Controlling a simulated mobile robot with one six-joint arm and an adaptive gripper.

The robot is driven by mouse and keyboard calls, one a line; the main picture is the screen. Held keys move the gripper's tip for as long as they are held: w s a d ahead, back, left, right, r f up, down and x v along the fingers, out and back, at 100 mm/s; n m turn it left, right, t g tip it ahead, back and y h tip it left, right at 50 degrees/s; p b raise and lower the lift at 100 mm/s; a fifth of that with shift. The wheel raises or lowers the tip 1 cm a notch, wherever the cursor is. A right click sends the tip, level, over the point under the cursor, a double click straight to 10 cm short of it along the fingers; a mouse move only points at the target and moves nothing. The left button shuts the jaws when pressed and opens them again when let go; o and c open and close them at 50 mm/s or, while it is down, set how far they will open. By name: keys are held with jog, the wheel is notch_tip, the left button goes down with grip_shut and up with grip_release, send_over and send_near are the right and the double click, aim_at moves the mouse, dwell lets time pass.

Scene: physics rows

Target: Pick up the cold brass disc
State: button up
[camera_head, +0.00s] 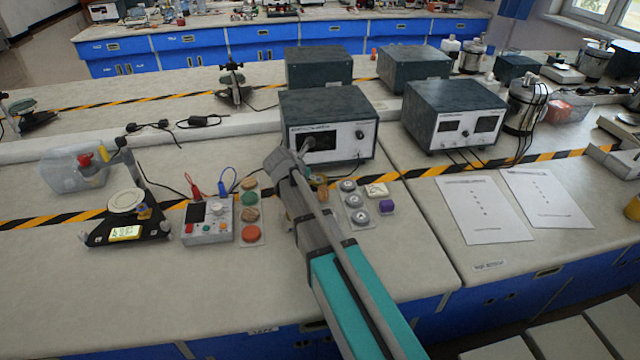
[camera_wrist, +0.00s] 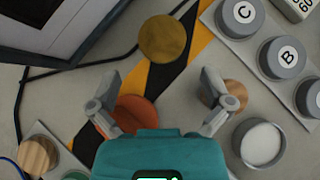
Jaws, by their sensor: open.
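A golden-brown disc (camera_wrist: 164,39), which looks like the brass disc, lies on the black-and-yellow tape in the wrist view, ahead of my fingers. My gripper (camera_wrist: 160,92) is open and empty, its fingers spread above the bench. An orange-brown disc (camera_wrist: 135,112) lies partly hidden by my left finger and gripper body. A wooden-looking disc (camera_wrist: 220,94) lies partly under my right finger. In the head view my arm hides most of this spot, and the fingers are not clear. Coldness cannot be seen.
Lettered grey discs (camera_wrist: 284,58) sit on a strip at right, near a white-topped grey cylinder (camera_wrist: 260,142). An instrument box (camera_head: 327,125) and dark cables stand close behind. A strip of coloured discs (camera_head: 250,215) is left of my arm. Bench space by the paper sheets (camera_head: 485,210) is clear.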

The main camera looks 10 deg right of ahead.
dwell(0.3)
jog(key=shift+b+x, duration=1.8)
jog(key=shift+x, duration=0.8)
jog(key=shift+d, duration=0.1)
jog(key=shift+r, duration=0.1)
jog(key=shift+c, duration=0.3)
jog(key=c, duration=1.1)
jog(key=shift+r, duration=0.1)
jog(key=shift+c, duration=0.2)
